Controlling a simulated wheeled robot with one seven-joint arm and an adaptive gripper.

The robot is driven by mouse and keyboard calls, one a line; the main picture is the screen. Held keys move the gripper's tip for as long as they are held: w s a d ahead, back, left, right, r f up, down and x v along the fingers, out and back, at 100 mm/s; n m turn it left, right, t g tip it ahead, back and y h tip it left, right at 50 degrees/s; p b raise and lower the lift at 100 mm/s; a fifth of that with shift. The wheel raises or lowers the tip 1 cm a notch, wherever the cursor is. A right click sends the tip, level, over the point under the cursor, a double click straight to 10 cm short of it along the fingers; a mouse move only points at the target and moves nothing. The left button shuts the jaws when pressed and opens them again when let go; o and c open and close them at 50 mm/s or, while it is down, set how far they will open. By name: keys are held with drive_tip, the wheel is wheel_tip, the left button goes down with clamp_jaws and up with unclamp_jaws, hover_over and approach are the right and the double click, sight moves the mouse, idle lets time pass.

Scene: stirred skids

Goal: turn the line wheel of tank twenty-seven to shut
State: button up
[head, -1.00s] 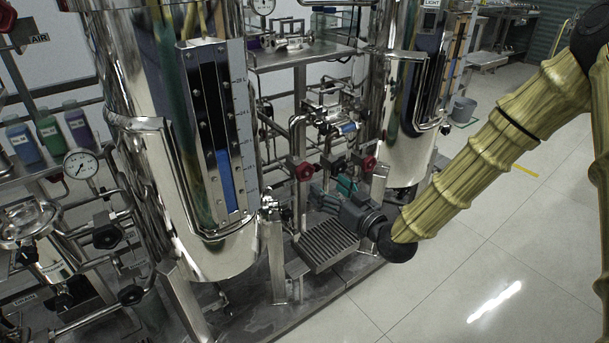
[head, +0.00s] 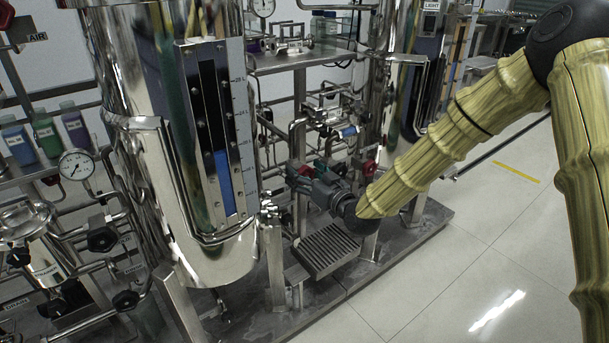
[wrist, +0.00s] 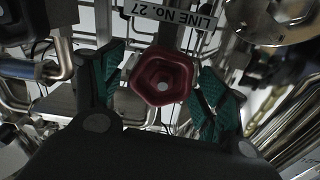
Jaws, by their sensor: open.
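The red line wheel (wrist: 162,78) shows in the wrist view, just under a white label reading "LINE No. 27" (wrist: 172,13). My gripper (wrist: 160,68) is open, with one teal finger on each side of the wheel. Gaps show between the fingers and the rim, so it is not gripping it. In the head view my gripper (head: 312,172) is among the pipes right of the large steel tank (head: 190,262). A red wheel (head: 303,169) shows there, partly hidden by the fingers. I cannot read any tank number in the head view.
Another red wheel (head: 369,168) sits right of my gripper, close to my wrist. A second steel tank (head: 402,165) stands behind my forearm. A grated step (head: 326,250) lies below on the skid. Dark handwheels (head: 103,236) are at the left. The floor at right is open.

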drive_tip(key=c, duration=1.1)
drive_tip(key=shift+o, duration=0.2)
drive_tip(key=shift+m, duration=0.3)
drive_tip(key=m+p, duration=0.2)
drive_tip(key=m, duration=0.1)
drive_tip(key=shift+d+r+p, duration=0.1)
drive_tip(key=shift+d+p, duration=0.05)
drive_tip(key=shift+p, duration=0.25)
drive_tip(key=m, duration=0.2)
drive_tip(key=m+p, duration=0.1)
drive_tip(key=m, duration=0.1)
drive_tip(key=shift+w+d+f+m+p, duration=0.1)
drive_tip(key=shift+f+m+p, duration=0.1)
drive_tip(key=shift+m+p, duration=0.15)
drive_tip(key=m, duration=0.4)
drive_tip(key=shift+f+m, duration=0.3)
drive_tip(key=shift+m, duration=0.05)
drive_tip(key=shift+f+m, duration=0.1)
drive_tip(key=shift+m, duration=1.9)
